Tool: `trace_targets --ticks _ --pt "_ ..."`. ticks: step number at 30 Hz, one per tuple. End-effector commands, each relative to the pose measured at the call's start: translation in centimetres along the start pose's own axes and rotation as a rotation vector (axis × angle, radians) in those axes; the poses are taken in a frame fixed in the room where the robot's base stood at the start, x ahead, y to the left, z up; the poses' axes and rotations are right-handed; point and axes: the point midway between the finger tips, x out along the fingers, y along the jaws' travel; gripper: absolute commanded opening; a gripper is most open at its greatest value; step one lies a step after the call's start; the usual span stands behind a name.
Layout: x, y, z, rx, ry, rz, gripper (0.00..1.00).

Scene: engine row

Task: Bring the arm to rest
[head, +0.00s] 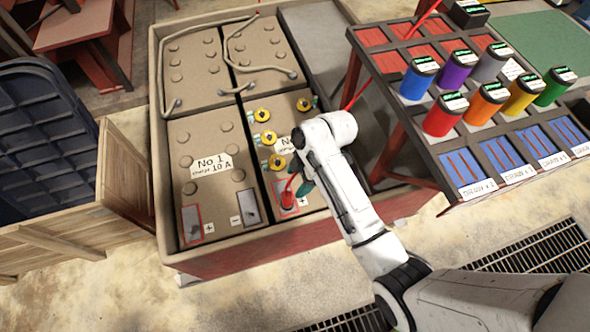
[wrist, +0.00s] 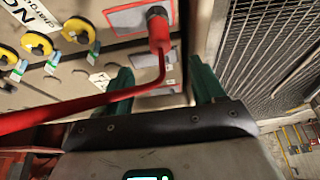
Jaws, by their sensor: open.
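My white arm reaches from the lower right over the battery crate (head: 172,225). My gripper (head: 301,178) is low over the second battery of the front row, mostly hidden behind the wrist. In the wrist view its two green fingers (wrist: 162,82) are apart with nothing held between them. A red clamp (wrist: 158,30) on a red-framed terminal plate shows just beyond the fingertips; it also shows in the head view (head: 288,197). Its red cable (wrist: 75,112) runs down and left, passing across the left finger. I cannot tell whether they touch.
The No 1 battery (head: 190,140) is at the left in the crate. Yellow caps (head: 262,114) stand close to my wrist. A rack (head: 405,60) with coloured cylinders stands at the right. A wooden crate (head: 120,170) is at the left. Floor grating (head: 540,250) lies lower right.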

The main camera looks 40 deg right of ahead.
Motion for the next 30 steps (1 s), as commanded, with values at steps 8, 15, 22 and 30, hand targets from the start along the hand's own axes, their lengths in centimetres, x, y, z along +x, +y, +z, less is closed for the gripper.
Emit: trace_targets --ticks 8,15,22,30 --pt "0.0 0.0 0.0 0.0 0.0 0.0 0.68" --pt "-2.3 -4.0 1.9 0.228 -0.086 0.024 0.68" --pt "-8.0 -11.8 4.5 0.713 -0.219 0.137 0.68" --pt "-14.0 -18.4 5.4 1.148 -0.269 0.287 0.68"
